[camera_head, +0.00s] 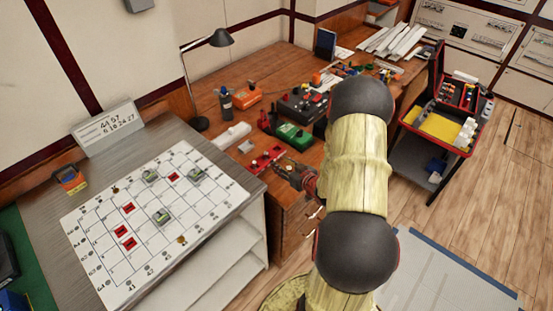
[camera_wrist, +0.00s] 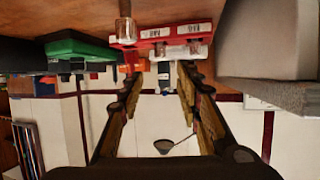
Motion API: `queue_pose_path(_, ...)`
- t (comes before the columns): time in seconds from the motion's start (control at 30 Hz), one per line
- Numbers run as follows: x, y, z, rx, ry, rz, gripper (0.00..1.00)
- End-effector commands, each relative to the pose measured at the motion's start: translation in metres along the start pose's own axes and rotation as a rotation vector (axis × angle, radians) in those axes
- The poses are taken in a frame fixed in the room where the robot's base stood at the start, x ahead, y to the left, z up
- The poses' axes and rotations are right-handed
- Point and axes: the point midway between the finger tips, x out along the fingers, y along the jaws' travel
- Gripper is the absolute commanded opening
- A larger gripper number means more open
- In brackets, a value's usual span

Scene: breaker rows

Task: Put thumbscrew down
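My gripper (camera_head: 290,174) is low over the front of the wooden desk, beside a red block (camera_head: 265,159). In the wrist view, which is upside down, my gripper's two fingers (camera_wrist: 160,75) are apart, with nothing clearly held between them. The red block with white labels (camera_wrist: 165,33) is in front of the fingertips, and small copper-coloured pegs show along it. A small copper and clear cylinder (camera_wrist: 125,30) stands at its left end. It may be the thumbscrew, but I cannot tell for sure.
A grey bench with a white grid board (camera_head: 150,222) is at the left. A desk lamp (camera_head: 215,40) stands at the back. A cart (camera_head: 440,125) is at the right.

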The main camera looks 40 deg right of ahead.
Motion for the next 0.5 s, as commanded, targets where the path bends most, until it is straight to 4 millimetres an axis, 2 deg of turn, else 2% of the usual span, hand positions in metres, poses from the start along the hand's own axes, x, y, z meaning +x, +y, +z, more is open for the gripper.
queue_pose_path(0.17, -0.009, -0.002, -0.007, -0.014, -0.011, 0.003, 0.34)
queue_pose_path(0.27, -0.006, -0.006, -0.031, -0.058, -0.049, 0.02, 0.34)
queue_pose_path(0.37, -0.006, -0.019, -0.071, -0.121, -0.117, 0.054, 0.34)
queue_pose_path(0.5, -0.027, -0.052, -0.133, -0.181, -0.221, 0.11, 0.34)
